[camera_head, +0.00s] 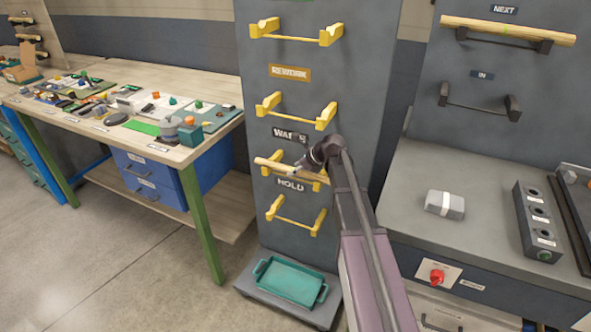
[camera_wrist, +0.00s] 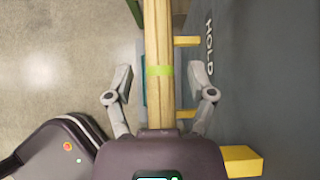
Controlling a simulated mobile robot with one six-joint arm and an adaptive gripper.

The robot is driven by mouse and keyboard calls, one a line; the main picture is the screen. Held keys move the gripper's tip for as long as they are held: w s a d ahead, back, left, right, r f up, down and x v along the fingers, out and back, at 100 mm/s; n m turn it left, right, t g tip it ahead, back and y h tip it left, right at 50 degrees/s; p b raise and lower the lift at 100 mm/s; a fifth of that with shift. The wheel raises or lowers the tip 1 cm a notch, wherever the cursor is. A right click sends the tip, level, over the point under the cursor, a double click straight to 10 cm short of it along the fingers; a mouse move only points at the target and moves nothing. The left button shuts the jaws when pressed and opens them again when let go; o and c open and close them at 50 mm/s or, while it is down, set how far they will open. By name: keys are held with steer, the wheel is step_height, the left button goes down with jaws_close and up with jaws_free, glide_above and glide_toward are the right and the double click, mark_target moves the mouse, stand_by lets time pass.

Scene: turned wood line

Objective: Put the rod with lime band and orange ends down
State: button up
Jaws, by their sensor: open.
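The pale wood rod (camera_head: 270,163) lies across a yellow two-arm holder on the grey panel, just above the HOLD label. In the wrist view the rod (camera_wrist: 158,30) runs up the picture, and its lime band (camera_wrist: 160,71) shows between my fingers. Its orange ends cannot be made out. My gripper (camera_wrist: 161,82) is open, with one grey finger on each side of the rod and a gap to each. In the head view my gripper (camera_head: 303,166) is at the rod and hides part of it. Yellow holder arms (camera_wrist: 187,41) show beside the rod.
Empty yellow holders are above (camera_head: 297,113) and below (camera_head: 296,213) on the panel. A teal tray (camera_head: 268,267) sits at its foot. A cluttered workbench (camera_head: 180,152) is at left. At right, another rod (camera_head: 480,27) rests under NEXT; the IN holder (camera_head: 478,106) is empty.

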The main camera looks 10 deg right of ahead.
steer(key=shift+r, duration=0.2)
steer(key=shift+r+p, duration=0.2)
steer(key=shift+p, duration=0.15)
steer(key=shift+s+d+r+p, duration=0.3)
steer(key=shift+d+r+p, duration=0.15)
steer(key=shift+r+p, duration=0.05)
steer(key=p+v, duration=0.3)
steer(key=v, duration=0.1)
glide_toward(326, 178)
steer(key=x, duration=0.4)
steer(key=shift+w+f+b, duration=0.15)
steer(key=shift+w+b, duration=0.05)
steer(key=shift+b, duration=0.15)
